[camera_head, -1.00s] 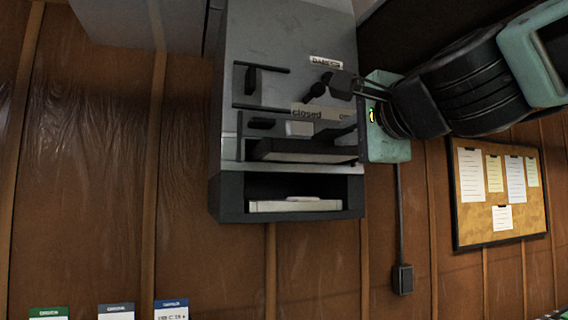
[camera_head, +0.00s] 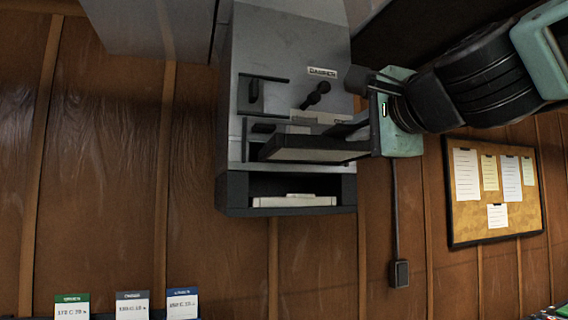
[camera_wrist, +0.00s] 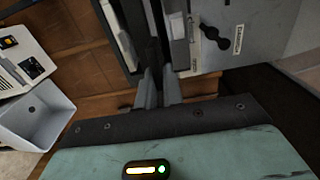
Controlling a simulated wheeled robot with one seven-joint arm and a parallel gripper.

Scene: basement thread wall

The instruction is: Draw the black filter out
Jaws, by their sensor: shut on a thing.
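The black filter (camera_head: 312,149) is a flat dark panel with a paler front edge. It sticks out of the middle slot of the grey wall unit (camera_head: 290,50), above the unit's lower opening. My gripper (camera_head: 362,132) is at the filter's right side and is shut on it. In the wrist view my fingers (camera_wrist: 158,88) close around the filter's dark edge (camera_wrist: 147,22). How much of the filter is still inside the slot cannot be told.
A dark knob lever (camera_head: 316,95) and a small handle (camera_head: 254,92) are on the unit's face. A white panel (camera_head: 295,201) lies in the lower opening. A white bin (camera_wrist: 33,115) shows at left in the wrist view. A cork board (camera_head: 493,190) hangs at right.

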